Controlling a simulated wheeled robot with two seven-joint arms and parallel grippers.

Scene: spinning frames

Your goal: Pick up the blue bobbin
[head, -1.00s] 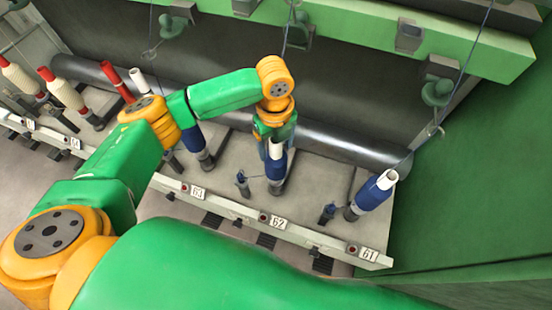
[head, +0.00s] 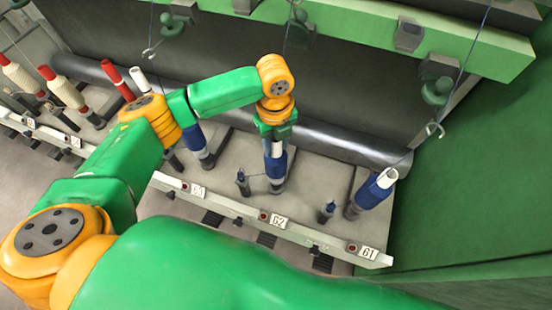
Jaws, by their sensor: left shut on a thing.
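A blue bobbin (head: 276,167) with a white top stands on its spindle at the position labelled 62. My left gripper (head: 275,150) reaches down over it from above and is shut on its upper part. The fingers partly cover the top of the bobbin. The bobbin's lower end is still at the spindle, and I cannot tell whether it has lifted at all. My right gripper is not in view.
Other blue bobbins stand to the right at 61 (head: 371,193) and to the left at 63 (head: 197,142). Red and cream bobbins (head: 66,92) stand farther left. A green rail (head: 370,30) with hanging guides runs above. A green wall (head: 480,190) closes the right side.

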